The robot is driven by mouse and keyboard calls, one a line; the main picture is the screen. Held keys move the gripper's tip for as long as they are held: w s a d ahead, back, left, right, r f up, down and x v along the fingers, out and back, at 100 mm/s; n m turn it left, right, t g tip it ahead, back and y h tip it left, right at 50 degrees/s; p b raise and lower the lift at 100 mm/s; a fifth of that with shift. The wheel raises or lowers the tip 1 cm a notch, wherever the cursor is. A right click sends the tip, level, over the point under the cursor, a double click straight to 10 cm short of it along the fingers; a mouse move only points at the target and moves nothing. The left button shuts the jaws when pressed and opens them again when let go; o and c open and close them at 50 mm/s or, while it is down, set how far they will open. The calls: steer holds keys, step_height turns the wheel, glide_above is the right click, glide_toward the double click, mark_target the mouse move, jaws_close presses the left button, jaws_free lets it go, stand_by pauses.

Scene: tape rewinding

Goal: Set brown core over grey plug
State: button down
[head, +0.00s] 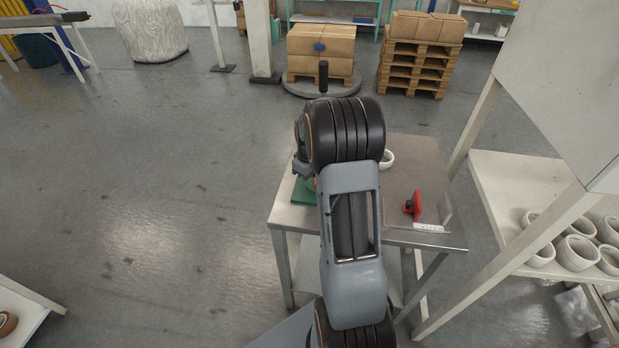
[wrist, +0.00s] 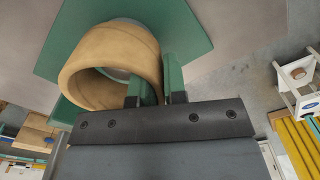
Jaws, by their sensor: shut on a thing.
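The brown core (wrist: 85,62) is a wide tan ring, tilted in the wrist view. My gripper (wrist: 156,78) is shut on its wall, with one green finger inside the ring and the other outside. The green mat (wrist: 195,40) lies behind the core. A small patch of grey shows through the core's opening; I cannot tell whether it is the grey plug. In the head view my arm covers the core, my gripper and most of the green mat (head: 301,193).
The metal table (head: 400,146) also bears a white ring (head: 387,159) and a red part (head: 415,206) beside an upright grey plate (head: 446,210). A shelf with several white rings (head: 577,252) stands at right. Open floor (head: 150,190) lies to the left.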

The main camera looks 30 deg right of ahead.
steer(key=shift+f, duration=0.15)
steer(key=c, duration=1.6)
jaws_free()
steer(key=shift+c, duration=0.2)
steer(key=o, duration=0.5)
steer(key=shift+o, duration=0.2)
steer(key=shift+d, duration=0.1)
steer(key=shift+w+r, duration=0.1)
steer(key=shift+r, duration=0.3)
step_height(320, 180, up, 13)
steer(key=shift+a+b, duration=0.3)
steer(key=shift+b, duration=0.05)
